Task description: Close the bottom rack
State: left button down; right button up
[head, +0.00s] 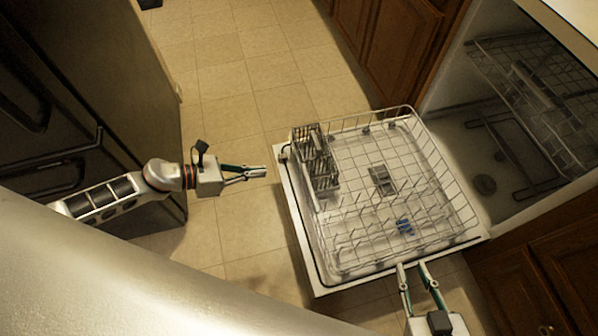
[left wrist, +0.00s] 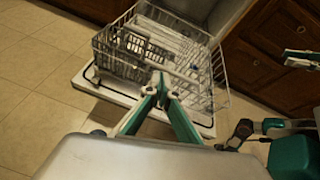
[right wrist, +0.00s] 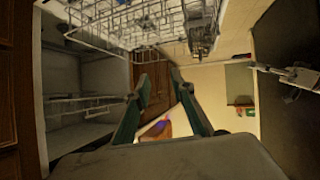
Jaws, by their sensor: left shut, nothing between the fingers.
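The bottom rack (head: 350,230), a white wire basket, is pulled out over the open dishwasher door (head: 302,235). It also shows in the left wrist view (left wrist: 215,72) and at the top of the right wrist view (right wrist: 110,25). A grey cutlery basket (head: 316,165) stands at its left side. My left gripper (head: 264,172) is shut and empty, just left of the rack's outer side and the door's edge; its tips look apart from the rack. My right gripper (head: 411,265) is open and empty by the rack's lower side; whether it touches is unclear.
The dishwasher cavity (head: 485,150) opens at the right, with an upper rack (head: 530,85) inside. Wooden cabinets (head: 545,270) flank it. A dark appliance (head: 90,80) stands at the left. The tiled floor (head: 225,75) beyond the door is clear.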

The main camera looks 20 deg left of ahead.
pick_arm(q)
notch_tip(320, 180, down, 4)
jog(key=s+a+m+g, duration=0.1)
jog(key=a+m, duration=0.1)
jog(key=m, duration=0.1)
jog(key=r+b+x, duration=0.1)
jog(key=x, duration=1.2)
jog(key=shift+w+d, duration=0.3)
jog(key=shift+d, duration=0.2)
jog(key=shift+f+b, duration=0.1)
jog(key=shift+b, duration=0.2)
